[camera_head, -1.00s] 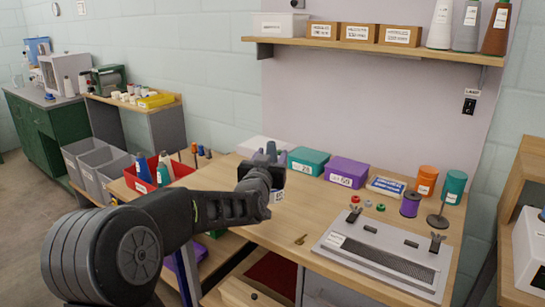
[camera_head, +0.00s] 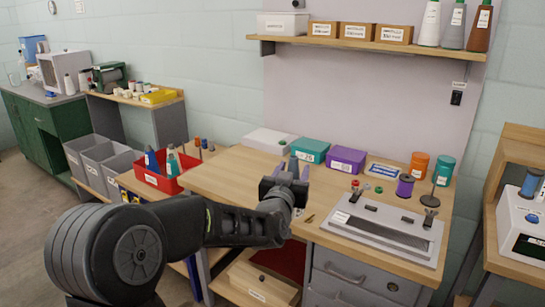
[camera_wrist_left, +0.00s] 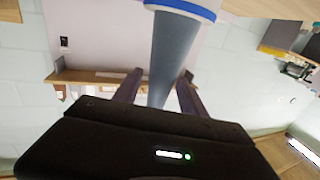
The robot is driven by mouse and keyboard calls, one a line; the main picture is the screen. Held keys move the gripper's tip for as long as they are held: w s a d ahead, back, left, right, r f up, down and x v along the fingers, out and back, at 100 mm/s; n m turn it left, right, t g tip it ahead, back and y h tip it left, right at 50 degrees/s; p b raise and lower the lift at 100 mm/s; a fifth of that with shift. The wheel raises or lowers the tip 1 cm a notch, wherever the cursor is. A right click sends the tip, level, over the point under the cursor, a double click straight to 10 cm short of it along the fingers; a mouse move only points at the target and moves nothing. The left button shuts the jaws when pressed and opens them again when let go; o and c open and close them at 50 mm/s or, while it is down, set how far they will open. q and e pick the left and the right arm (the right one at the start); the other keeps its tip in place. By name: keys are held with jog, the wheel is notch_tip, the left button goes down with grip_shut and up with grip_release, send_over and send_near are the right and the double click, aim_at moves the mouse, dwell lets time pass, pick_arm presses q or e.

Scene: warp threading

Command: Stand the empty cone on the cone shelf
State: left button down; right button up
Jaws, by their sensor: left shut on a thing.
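My left gripper (camera_head: 287,170) is raised in front of the workbench, below the wall shelf. In the left wrist view my left gripper (camera_wrist_left: 160,88) is shut on a slim grey-blue cone (camera_wrist_left: 174,50). The cone's wide end, with a white and blue band, is cut off by the top of that picture. In the head view the cone is mostly hidden by the gripper. The cone shelf (camera_head: 365,46) is a wooden wall shelf; a white, a grey and a brown cone (camera_head: 482,28) stand at its right end. My right gripper is not in view.
A white bin (camera_head: 283,25) and cardboard boxes (camera_head: 356,30) fill the shelf's left and middle. Below, the bench (camera_head: 225,172) holds teal and purple boxes (camera_head: 346,160), spools and a grey threading frame (camera_head: 382,226). A red bin (camera_head: 165,182) of cones stands left.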

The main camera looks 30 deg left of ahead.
pick_arm(q)
jog(key=s+d+f+m+h+p, duration=0.1)
jog(key=d+f+h+p, duration=0.1)
jog(key=d+f, duration=0.4)
jog(key=s+d+f+m+h+p, duration=0.2)
jog(key=d+f, duration=0.5)
jog(key=d, duration=0.6)
jog(key=shift+s+m+t+h+p, duration=0.35)
jog(key=shift+h+p, duration=0.45)
jog(key=shift+p, duration=0.35)
jog(key=shift+w, duration=0.1)
